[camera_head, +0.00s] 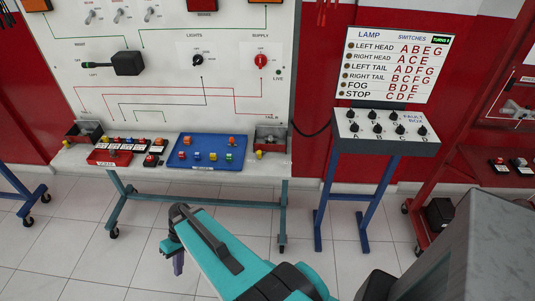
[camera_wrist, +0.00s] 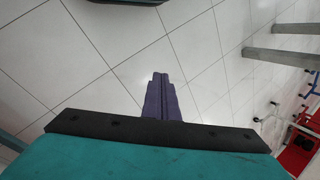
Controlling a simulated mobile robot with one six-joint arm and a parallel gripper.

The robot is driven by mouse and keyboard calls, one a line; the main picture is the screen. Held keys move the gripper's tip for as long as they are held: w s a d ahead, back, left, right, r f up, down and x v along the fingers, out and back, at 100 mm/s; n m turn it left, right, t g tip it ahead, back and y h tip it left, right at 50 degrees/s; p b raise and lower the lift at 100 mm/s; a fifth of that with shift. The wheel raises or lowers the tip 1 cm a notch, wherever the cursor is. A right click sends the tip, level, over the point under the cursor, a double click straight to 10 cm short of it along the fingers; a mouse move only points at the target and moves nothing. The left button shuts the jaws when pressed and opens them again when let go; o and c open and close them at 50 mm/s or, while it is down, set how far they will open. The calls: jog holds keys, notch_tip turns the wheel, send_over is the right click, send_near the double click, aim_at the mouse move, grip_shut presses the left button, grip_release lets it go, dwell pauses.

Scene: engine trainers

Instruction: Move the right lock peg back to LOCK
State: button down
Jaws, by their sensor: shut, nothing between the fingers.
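My gripper (camera_head: 178,263) has purple fingers and points down in front of the bench, over the tiled floor. In the wrist view its fingers (camera_wrist: 159,76) are together and empty, with floor beyond them. I cannot tell whether this is the right lock peg, and no LOCK marking is readable. My gripper is apart from both.
A blue tray (camera_head: 212,167) with coloured blocks and a red tray (camera_head: 108,157) lie on the white bench (camera_head: 165,173). A switch stand (camera_head: 385,146) is to the right. A red bench with a dark device stands at far right. The tiled floor between is clear.

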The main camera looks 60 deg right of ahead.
jog(key=w+d+r+m+t, duration=0.1)
jog(key=w+d+r+t, duration=0.2)
jog(key=d, duration=0.4)
jog(key=w+d+r+m, duration=0.2)
jog(key=d+r, duration=0.3)
jog(key=d, duration=0.3)
jog(key=s+d+r+m+t+h, duration=0.1)
jog(key=s+d+r, duration=0.2)
jog(key=d, duration=0.6)
jog(key=s+d+r+m+t+h, duration=0.1)
jog(key=s+d+r+m+t, duration=0.1)
jog(key=d+r, duration=0.5)
jog(key=s+d+r+m+t+h+b, duration=0.1)
jog(key=s+d+r, duration=0.3)
jog(key=d, duration=0.9)
jog(key=shift+s+r+t+h, duration=0.15)
jog(key=shift+r+t+h, duration=0.15)
jog(key=shift+r+h, duration=0.25)
jog(key=s+d+r+m+h, duration=0.2)
jog(key=s+d+r, duration=0.2)
jog(key=s+d, duration=0.5)
jog(key=s, duration=0.3)
jog(key=shift+r+m, duration=0.2)
jog(key=shift+m, duration=0.2)
jog(key=shift+w+d+h, duration=0.1)
jog(key=shift+w+h, duration=0.05)
jog(key=shift+h, duration=0.1)
